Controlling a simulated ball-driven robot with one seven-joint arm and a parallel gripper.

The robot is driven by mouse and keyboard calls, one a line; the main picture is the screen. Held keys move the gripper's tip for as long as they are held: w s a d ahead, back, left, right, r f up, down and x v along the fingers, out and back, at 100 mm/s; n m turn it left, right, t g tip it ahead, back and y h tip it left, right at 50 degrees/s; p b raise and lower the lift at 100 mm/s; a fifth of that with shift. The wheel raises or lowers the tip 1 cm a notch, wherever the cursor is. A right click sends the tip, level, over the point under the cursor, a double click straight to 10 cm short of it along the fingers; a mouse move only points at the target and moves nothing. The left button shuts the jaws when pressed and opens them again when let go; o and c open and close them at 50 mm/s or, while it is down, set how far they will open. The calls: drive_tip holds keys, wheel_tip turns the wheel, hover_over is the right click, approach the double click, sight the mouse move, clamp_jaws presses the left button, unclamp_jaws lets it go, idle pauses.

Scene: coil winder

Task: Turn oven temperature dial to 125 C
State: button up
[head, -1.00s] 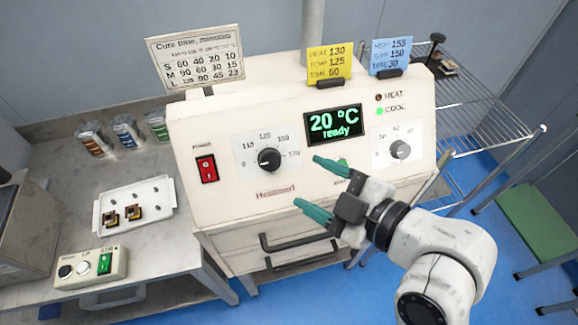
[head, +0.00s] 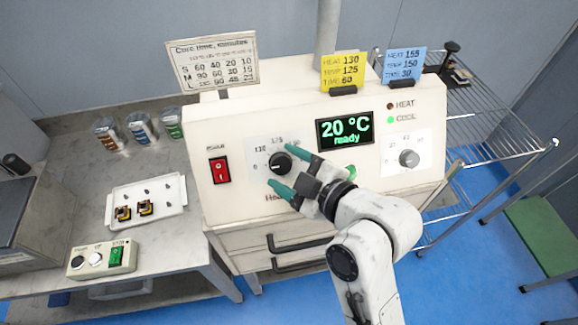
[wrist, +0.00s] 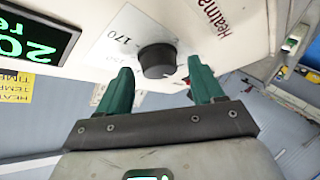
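The oven's temperature dial (head: 280,163) is a black round knob on a white scale plate at the left of the sloped oven panel. In the wrist view the dial (wrist: 158,61) sits between and beyond my two teal fingertips. My gripper (head: 282,167) is open, one finger above right of the dial and one below it. I see no clear contact with the knob. The oven display (head: 345,131) reads 20 °C, ready. The dial's pointer mark is too small to read exactly. My fingers cover part of the scale's right side.
A red power switch (head: 220,170) lies left of the dial. A second, timer-like dial (head: 409,158) is at the panel's right. A yellow card (head: 343,71) and a blue card (head: 404,65) stand on top. A white tray (head: 147,203) rests on the left bench.

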drive_tip(key=c, duration=1)
